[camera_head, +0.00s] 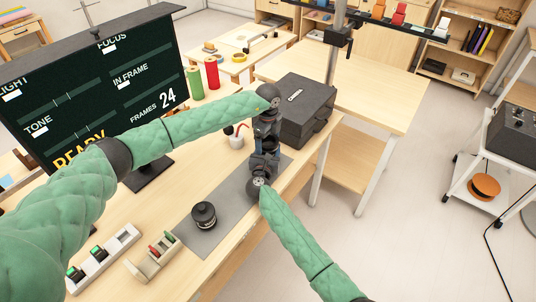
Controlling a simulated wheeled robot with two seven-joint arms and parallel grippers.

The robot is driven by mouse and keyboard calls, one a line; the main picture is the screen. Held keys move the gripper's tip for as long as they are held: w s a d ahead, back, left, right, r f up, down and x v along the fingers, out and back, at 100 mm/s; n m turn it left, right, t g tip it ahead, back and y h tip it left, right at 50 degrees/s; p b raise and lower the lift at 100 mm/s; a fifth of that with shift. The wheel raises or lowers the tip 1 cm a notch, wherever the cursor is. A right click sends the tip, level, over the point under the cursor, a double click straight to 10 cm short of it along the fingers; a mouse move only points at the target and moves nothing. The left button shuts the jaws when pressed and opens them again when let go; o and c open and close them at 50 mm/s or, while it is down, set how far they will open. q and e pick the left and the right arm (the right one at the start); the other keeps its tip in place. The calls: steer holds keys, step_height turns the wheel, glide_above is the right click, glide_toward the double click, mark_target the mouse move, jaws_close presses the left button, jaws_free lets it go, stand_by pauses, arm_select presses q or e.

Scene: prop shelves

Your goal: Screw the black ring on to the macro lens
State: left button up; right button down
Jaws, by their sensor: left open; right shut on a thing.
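A short black round object (204,215), which looks like a lens, stands upright on the grey mat (203,239). It is apart from both grippers. My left gripper (266,138) is open and points down over the far part of the mat, in front of the black case. My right gripper (262,165) is close below it in the picture, shut on a small dark thing. The dark grippers overlap, so I cannot tell whether that thing is the black ring or the macro lens, nor whether the grippers touch.
A black case (305,110) stands just behind the grippers. A white cup (235,139) is left of them. A screen (95,85) stands at the table's left. A beige holder (152,257) and a white switch strip (104,258) lie near the front. The mat's middle is clear.

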arm_select(q)
steer(key=c, duration=1)
steer(key=m, duration=0.7)
steer(key=shift+w, duration=0.1)
steer(key=m, duration=1.6)
steer(key=shift+m, duration=0.3)
steer(key=m, duration=0.3)
